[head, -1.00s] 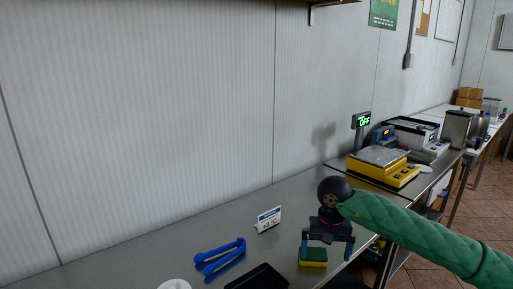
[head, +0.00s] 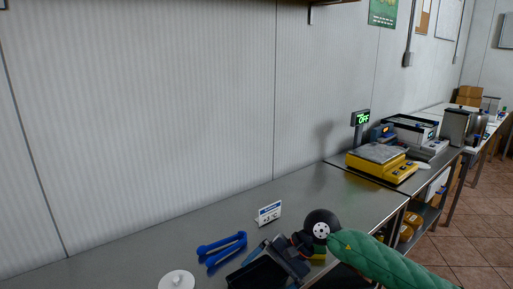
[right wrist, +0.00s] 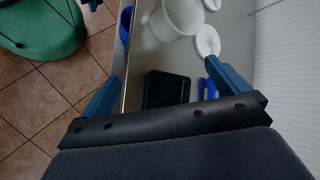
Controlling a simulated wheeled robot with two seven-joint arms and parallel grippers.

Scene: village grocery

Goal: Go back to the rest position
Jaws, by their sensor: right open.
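My right gripper (head: 270,258) is low over the steel counter (head: 330,195) in the head view, at the end of the green-sleeved arm. Its two blue fingers are spread wide in the right wrist view (right wrist: 160,90), with nothing held between them. A black tray (right wrist: 166,90) lies on the counter beyond the fingers; in the head view the gripper partly covers it. A yellow-green sponge (head: 318,255) is mostly hidden behind the wrist. My left gripper is not in the head view.
Blue tongs (head: 222,248), a white lid (head: 177,280) and a price sign (head: 269,213) are on the counter. A white bucket (right wrist: 178,16) shows in the right wrist view. A yellow scale (head: 381,163) stands farther right. The counter's left stretch is clear.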

